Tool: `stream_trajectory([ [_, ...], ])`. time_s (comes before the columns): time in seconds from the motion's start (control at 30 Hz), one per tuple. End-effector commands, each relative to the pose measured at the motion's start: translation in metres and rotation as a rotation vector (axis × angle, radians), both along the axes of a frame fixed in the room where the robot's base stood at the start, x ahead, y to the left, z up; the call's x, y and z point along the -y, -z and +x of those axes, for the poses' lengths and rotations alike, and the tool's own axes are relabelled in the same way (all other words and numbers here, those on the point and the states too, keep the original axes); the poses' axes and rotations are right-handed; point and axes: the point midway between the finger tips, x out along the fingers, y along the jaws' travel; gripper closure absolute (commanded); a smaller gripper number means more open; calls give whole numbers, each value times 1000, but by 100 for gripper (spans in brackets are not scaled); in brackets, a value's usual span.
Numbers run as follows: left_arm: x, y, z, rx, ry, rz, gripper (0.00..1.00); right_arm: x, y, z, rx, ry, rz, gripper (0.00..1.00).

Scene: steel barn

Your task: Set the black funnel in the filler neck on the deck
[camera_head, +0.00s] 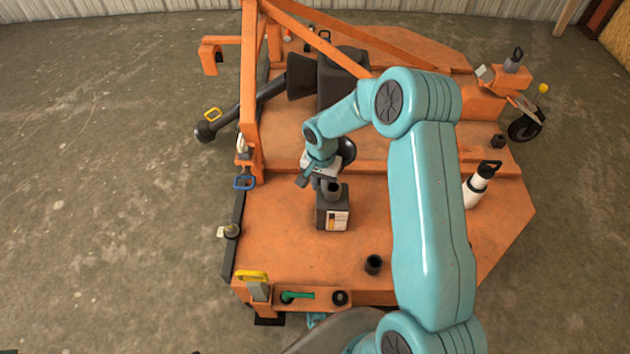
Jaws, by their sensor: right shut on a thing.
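My right gripper (316,180) hangs over the middle of the orange deck (285,240), shut on what looks like the black funnel (347,151). The funnel's dark round mouth shows just right of the gripper; its lower part is hidden. Just below the gripper in the picture stands a dark box (333,219) with a pale label and a short, round, open neck (334,189) on top. A separate black open cylinder (373,265) stands nearer on the deck. I cannot tell which of these is the filler neck. My left gripper is not in view.
Orange frame bars (250,90) rise at the left and back. A white and black cylinder (478,187) stands at the right. A yellow handle (252,276) and a green lever (296,296) sit along the front edge. Bare deck lies left of the box.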

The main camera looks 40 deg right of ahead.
Motion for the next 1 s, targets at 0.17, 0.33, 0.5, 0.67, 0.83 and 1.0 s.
stream_trajectory([
  [0.17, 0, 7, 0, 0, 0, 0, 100, -1, 11, -1, 0, -1, 0, 100],
  [0.33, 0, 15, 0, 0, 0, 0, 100, -2, 26, 1, 0, -3, 1, 100],
  [0.5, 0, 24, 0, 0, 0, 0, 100, -2, 41, 3, 0, -4, 0, 100],
  [0.67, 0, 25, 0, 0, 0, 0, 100, -2, 46, 5, 1, -4, 0, 100],
  [0.83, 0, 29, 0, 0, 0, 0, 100, -2, 47, 5, 1, -4, 0, 100],
  [1.0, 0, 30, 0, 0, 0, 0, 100, -1, 46, 3, 1, -4, 0, 100],
])
